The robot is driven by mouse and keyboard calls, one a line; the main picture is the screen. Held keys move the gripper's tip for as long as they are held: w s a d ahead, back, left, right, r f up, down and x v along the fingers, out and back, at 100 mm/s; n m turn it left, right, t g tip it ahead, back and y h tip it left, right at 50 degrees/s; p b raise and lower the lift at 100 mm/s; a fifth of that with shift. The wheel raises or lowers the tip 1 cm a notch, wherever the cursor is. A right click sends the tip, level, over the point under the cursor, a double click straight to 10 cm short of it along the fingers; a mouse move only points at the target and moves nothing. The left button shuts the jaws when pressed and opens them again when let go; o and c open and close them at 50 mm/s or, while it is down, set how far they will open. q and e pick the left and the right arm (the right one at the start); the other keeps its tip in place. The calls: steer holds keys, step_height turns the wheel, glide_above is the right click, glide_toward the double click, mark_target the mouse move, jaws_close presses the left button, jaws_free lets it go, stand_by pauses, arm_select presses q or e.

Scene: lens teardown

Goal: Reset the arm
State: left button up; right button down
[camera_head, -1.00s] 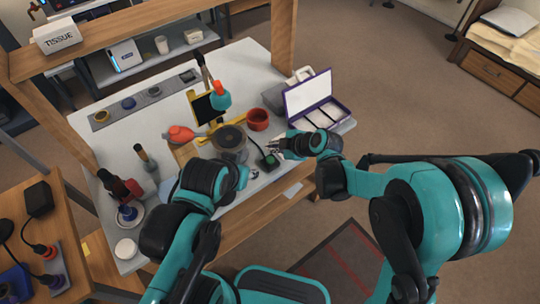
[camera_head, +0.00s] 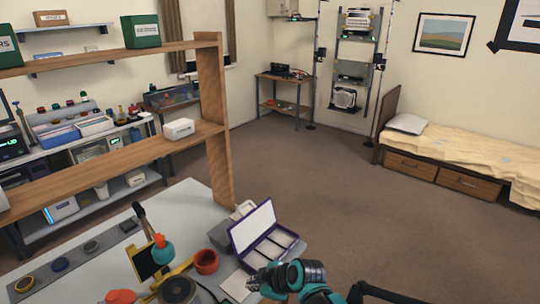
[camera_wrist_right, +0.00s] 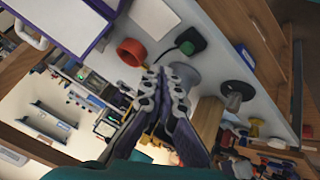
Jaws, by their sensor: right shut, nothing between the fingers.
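My right gripper (camera_head: 257,281) is at the bottom of the head view, at the front edge of the grey table (camera_head: 185,200). Its fingers are together and empty. In the right wrist view, the closed fingers (camera_wrist_right: 164,76) point up the picture, apart from the red cup (camera_wrist_right: 131,51) and a dark green item (camera_wrist_right: 190,43). The red cup also shows in the head view (camera_head: 206,262), left of the gripper. My left gripper is out of the head view.
An open purple-edged case (camera_head: 252,228) stands close behind my right gripper. A yellow-framed black panel (camera_head: 145,264) and a dark round part (camera_head: 177,290) lie left. A wooden shelf post (camera_head: 212,120) rises behind the table. Open floor (camera_head: 400,225) lies right, before a bed (camera_head: 460,165).

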steer(key=s+d+r+m+t+h, duration=0.1)
steer(key=s+d+r+m+h, duration=0.1)
steer(key=s+d+m, duration=0.5)
steer(key=s+d+r+m+t+h, duration=0.1)
steer(key=s+d+m+h, duration=0.3)
steer(key=d, duration=1.2)
steer(key=s+r+m, duration=0.1)
steer(key=s+m, duration=0.3)
steer(key=m, duration=0.1)
steer(key=shift+r, duration=0.2)
